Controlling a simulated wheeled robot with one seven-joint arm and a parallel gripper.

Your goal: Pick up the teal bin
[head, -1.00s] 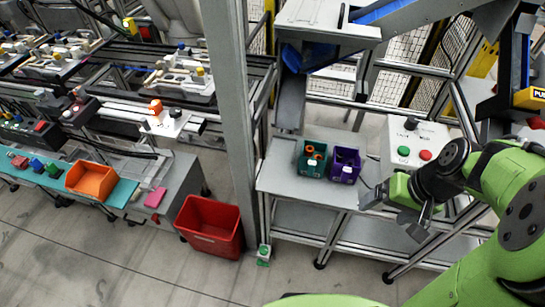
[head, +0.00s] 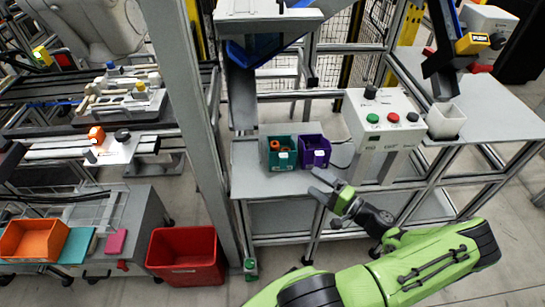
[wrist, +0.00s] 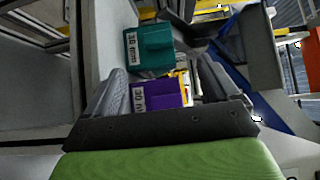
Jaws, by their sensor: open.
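The teal bin (head: 276,161) stands on the grey shelf of the metal station, with orange parts inside. A purple bin (head: 314,154) stands close beside it on the right. In the wrist view the teal bin (wrist: 150,47) shows its white label beyond the purple bin (wrist: 159,96). My gripper (head: 323,186) is open and empty, to the right of and nearer than the teal bin, close to the purple bin. In the wrist view the purple bin appears between the fingers of my gripper (wrist: 165,92); I cannot tell whether they touch it.
A control box (head: 381,123) with green and red buttons stands right of the bins. A blue-lined chute (head: 260,50) hangs above the shelf. A metal post (head: 190,100) rises left of it. A red crate (head: 187,257) is on the floor. The shelf's left front (head: 250,183) is clear.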

